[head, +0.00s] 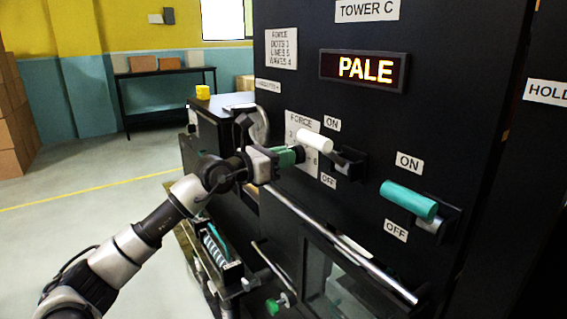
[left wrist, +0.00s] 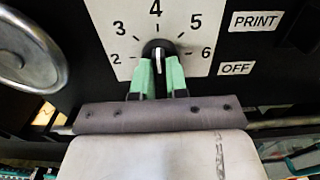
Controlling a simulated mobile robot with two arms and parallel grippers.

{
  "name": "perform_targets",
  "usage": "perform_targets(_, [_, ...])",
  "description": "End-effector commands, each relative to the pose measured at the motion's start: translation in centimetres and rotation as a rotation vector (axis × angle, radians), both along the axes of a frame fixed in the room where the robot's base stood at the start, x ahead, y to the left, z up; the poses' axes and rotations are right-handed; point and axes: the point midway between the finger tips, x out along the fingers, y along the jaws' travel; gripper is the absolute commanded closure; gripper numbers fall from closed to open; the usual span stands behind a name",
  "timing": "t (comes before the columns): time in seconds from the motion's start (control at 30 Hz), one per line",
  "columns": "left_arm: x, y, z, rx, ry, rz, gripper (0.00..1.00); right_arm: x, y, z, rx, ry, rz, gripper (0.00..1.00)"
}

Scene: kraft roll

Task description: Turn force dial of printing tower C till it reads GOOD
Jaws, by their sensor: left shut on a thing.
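Tower C (head: 460,110) is a black cabinet. Its lit display (head: 363,70) reads PALE in orange letters. The force dial (left wrist: 158,50) is a dark round knob with a pale ridge, on a white scale plate (left wrist: 115,18) with numbers 2 to 6. Its ridge stands nearly upright, roughly toward the 4. My left gripper (left wrist: 160,78) has its green fingers shut on the knob from both sides. In the head view the left gripper (head: 296,155) reaches the force plate (head: 299,120) and hides the knob. My right gripper is not in view.
A white-handled ON/OFF switch (head: 315,139) sits close to the right of my left gripper. A teal-handled switch (head: 408,199) is further right. A metal handwheel (left wrist: 28,55) is left of the dial. A rail (head: 335,245) runs below.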

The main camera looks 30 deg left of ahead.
Motion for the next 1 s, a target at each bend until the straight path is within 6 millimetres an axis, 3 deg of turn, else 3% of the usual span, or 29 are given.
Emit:
perform_targets(0.47, [0.0,0.03,0.08,0.017,-0.008,0.001,1.0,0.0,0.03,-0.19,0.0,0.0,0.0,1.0])
perform_targets(0.5, [-0.01,0.04,0.08,0.017,-0.008,0.001,0.85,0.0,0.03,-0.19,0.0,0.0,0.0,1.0])
perform_targets(0.67, [0.0,0.02,0.06,0.016,-0.008,0.001,0.61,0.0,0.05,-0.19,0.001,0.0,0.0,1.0])
perform_targets(1.0, [-0.35,0.22,-0.12,0.017,-0.007,0.001,0.61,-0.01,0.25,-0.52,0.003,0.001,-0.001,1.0])
